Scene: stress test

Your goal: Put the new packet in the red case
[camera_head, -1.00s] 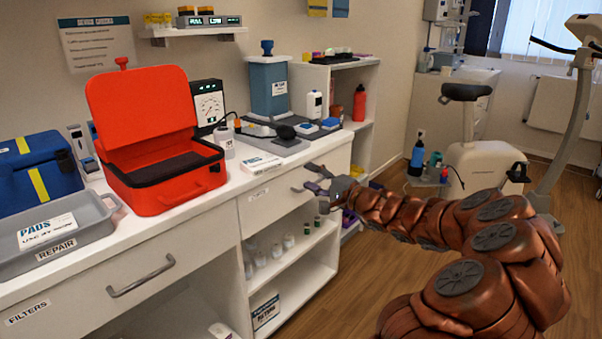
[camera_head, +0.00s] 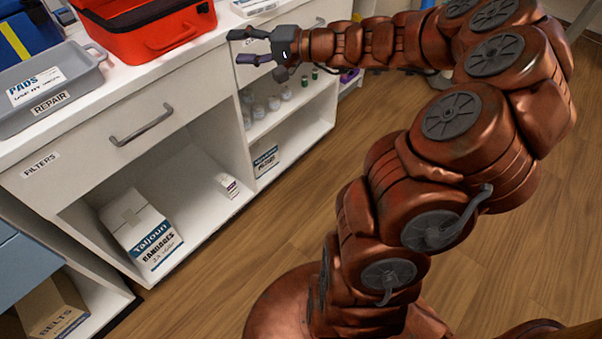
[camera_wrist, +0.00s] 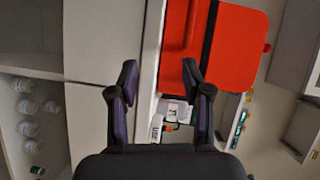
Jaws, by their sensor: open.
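The red case (camera_head: 150,30) stands on the white counter; only its lower front and handle show in the head view, its top cut off. It also shows in the wrist view (camera_wrist: 238,45). A white packet marked PADS (camera_head: 36,84) lies in the grey tray labelled REPAIR. A small white packet (camera_head: 228,186) lies on the lower shelf, and a flat white one (camera_head: 254,5) lies on the counter right of the case. I cannot tell which is the new packet. My gripper (camera_head: 238,47) is open and empty before the drawer front, apart from the case; its fingers (camera_wrist: 160,75) frame the counter edge.
The grey tray (camera_head: 96,78) sits at the counter's left, beside a blue bag (camera_head: 25,28). A bandages box (camera_head: 140,228) stands on the lower shelf. Drawer handles (camera_head: 141,126) stick out. Small bottles (camera_head: 273,103) stand on the shelf below my gripper. The wooden floor in front is clear.

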